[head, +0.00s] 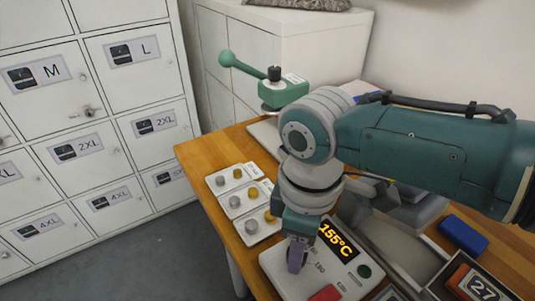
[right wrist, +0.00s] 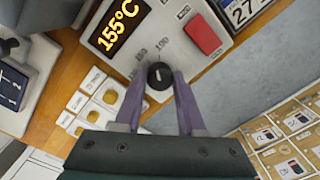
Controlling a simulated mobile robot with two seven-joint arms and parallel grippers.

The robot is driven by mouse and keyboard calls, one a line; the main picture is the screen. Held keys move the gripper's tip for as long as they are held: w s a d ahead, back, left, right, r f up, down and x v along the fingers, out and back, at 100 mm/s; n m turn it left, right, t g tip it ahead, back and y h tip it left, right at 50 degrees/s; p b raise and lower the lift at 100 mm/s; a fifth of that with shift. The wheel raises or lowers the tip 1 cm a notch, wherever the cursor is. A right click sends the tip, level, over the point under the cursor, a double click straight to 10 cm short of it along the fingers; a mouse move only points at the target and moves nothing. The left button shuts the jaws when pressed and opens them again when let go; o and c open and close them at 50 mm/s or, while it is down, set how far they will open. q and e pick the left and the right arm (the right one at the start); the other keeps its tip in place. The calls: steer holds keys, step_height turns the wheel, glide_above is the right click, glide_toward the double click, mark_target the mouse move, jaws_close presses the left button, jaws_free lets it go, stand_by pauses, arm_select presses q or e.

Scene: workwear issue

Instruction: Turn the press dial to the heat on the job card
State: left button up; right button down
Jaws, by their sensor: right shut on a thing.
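The press control box (head: 278,268) is pale, with a lit display (head: 338,240) reading 155°C in amber. In the right wrist view the black round dial (right wrist: 159,74) with a white pointer mark sits on the box below the display (right wrist: 118,25). My right gripper (right wrist: 160,82) has its purple fingers closed on either side of the dial. In the head view the right gripper (head: 297,256) points down at the box and hides the dial. Printed scale numbers beside the dial are too small to read surely. I cannot make out a job card. My left gripper is not in view.
A blue block (head: 463,234) lies right. Labelled lockers (head: 75,95) stand left.

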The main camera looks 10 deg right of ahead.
steer(key=shift+m+p, duration=0.45)
steer(key=shift+m, duration=0.65)
steer(key=c, duration=0.5)
jaws_free()
steer(key=shift+r, duration=0.35)
step_height(320, 180, up, 9)
steer(key=p, duration=0.2)
steer(key=shift+r+p, duration=0.15)
steer(key=shift+p, duration=0.25)
